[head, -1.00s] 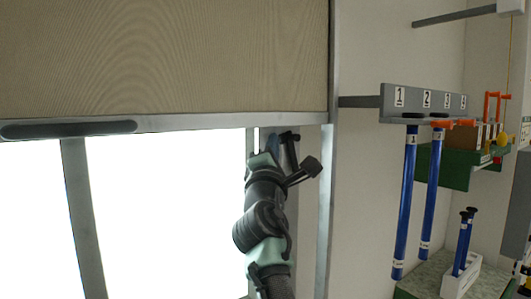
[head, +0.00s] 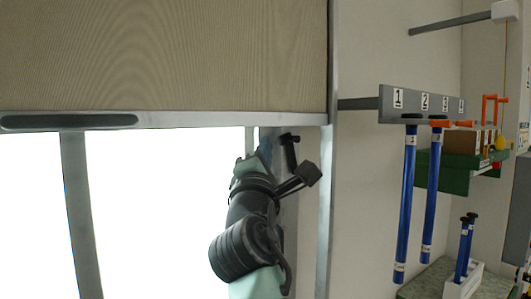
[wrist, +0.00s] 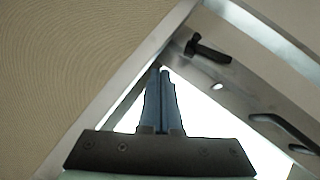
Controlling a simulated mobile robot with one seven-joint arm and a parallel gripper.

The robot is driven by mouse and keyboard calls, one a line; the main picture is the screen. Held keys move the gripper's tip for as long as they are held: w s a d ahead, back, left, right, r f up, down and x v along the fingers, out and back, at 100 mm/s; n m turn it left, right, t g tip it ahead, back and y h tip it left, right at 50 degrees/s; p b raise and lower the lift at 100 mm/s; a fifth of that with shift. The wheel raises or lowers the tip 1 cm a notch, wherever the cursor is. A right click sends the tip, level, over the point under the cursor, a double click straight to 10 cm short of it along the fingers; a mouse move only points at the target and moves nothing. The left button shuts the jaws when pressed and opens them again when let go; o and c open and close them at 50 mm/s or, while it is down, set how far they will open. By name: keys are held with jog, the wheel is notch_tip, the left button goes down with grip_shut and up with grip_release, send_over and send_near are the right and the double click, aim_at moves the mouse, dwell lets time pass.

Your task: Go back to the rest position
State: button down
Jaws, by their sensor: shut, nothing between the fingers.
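My gripper shows in the wrist view (wrist: 161,72) with its two blue-grey fingers together and nothing between them. In the head view my arm rises in front of the bright window, and its gripper end (head: 266,140) is small and partly hidden behind the wrist. The gripper is just below the lower rail of the wood-grained panel (head: 170,55), near the frame's right post. I cannot tell whether it touches anything.
To the right, a grey numbered rack (head: 425,104) on the wall holds two hanging blue rods (head: 406,200). A white holder (head: 463,282) with upright blue rods stands below. A green shelf (head: 455,180) carries boxes. A black handle (head: 290,140) sits beside my wrist.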

jog(key=s+d+m+t+y+b, duration=0.1)
jog(key=s+m+t+b, duration=0.4)
jog(key=s+m, duration=1.7)
jog(key=s+d, duration=0.1)
jog(key=s, duration=0.6)
jog(key=shift+r+y, duration=0.3)
jog(key=shift+r, duration=0.05)
jog(key=c, duration=1.6)
grip_release()
